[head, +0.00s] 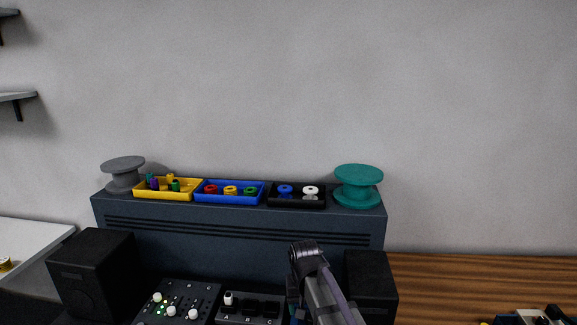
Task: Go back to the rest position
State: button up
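My arm (325,290) rises from the bottom edge in front of the dark cabinet. Its top bend stands below the black tray. My gripper's fingers cannot be made out. A yellow tray (165,195) with small green, purple and yellow pieces sits on the cabinet top. A blue tray (230,199) beside it holds red, yellow and green rings or spools. A black tray (297,204) to its right holds a blue and a white one.
A grey spool (123,174) and a teal spool (358,186) stand at the ends of the cabinet (240,225). Black speakers (92,270) (370,285) flank a control panel (180,303) and a switch box (250,308). The wooden surface (480,278) at right is mostly clear.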

jog(key=s+d, duration=1.2)
jog(key=s, duration=0.3)
jog(key=shift+s+d+m, duration=0.25)
jog(key=shift+m, duration=0.05)
